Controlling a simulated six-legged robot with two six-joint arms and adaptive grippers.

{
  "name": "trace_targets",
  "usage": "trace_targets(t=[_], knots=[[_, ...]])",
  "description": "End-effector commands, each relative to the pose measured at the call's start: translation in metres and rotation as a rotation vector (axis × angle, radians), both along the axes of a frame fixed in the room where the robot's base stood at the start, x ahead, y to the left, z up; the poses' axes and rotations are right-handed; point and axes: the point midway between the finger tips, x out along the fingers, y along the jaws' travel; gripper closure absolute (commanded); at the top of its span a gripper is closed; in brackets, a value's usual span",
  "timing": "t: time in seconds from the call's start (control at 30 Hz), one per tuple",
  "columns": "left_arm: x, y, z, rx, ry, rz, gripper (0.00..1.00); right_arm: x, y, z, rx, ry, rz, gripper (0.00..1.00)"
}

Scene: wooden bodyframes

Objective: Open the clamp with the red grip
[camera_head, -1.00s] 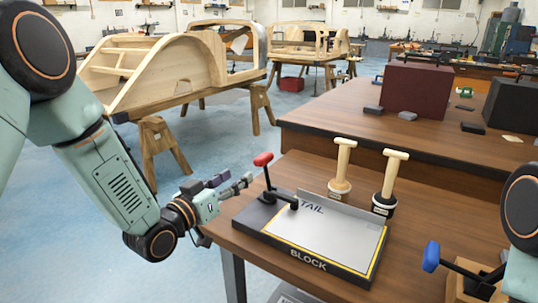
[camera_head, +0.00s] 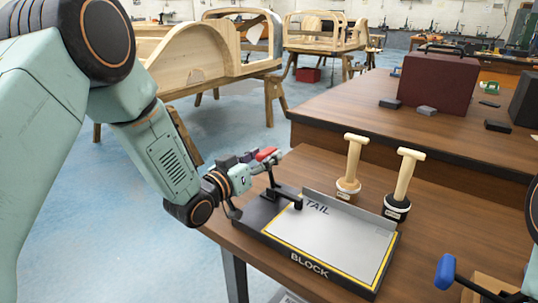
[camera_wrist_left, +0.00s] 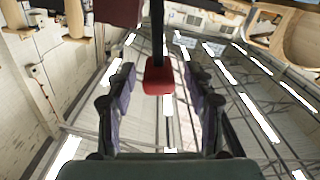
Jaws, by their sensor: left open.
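The clamp with the red grip (camera_head: 265,154) stands at the left end of the block fixture (camera_head: 310,262) on the wooden bench. Its dark lever is upright, and its black arm (camera_head: 287,192) reaches toward the metal plate. My left gripper (camera_head: 272,161) is at the red grip in the head view, partly covering it. In the left wrist view the red grip (camera_wrist_left: 159,78) sits between the two spread fingers, with a gap on each side. The left gripper is open.
Two wooden-handled stamps (camera_head: 349,170) (camera_head: 402,190) stand behind the plate. A clamp with a blue grip (camera_head: 446,270) is at the lower right. A second bench (camera_head: 400,140) carries a dark red case (camera_head: 437,82). Wooden bodyframes (camera_head: 205,60) stand behind on the left.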

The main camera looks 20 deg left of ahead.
Motion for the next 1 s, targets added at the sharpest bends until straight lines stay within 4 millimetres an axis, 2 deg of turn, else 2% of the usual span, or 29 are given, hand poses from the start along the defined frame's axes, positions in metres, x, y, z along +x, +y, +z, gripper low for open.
trace_targets(t=[0.2,0.53,1.0], knots=[[0.02,-0.008,-0.001,0.0,0.001,0.0,0.47,0.0,0.0,-0.003,0.0,0.0,0.0,0.63],[0.025,-0.009,0.0,-0.001,0.0,0.0,0.48,0.0,0.0,-0.003,0.0,0.0,0.0,0.63],[0.025,-0.01,0.0,0.0,0.0,-0.001,0.88,0.0,0.0,-0.003,0.0,0.0,0.0,0.63]])
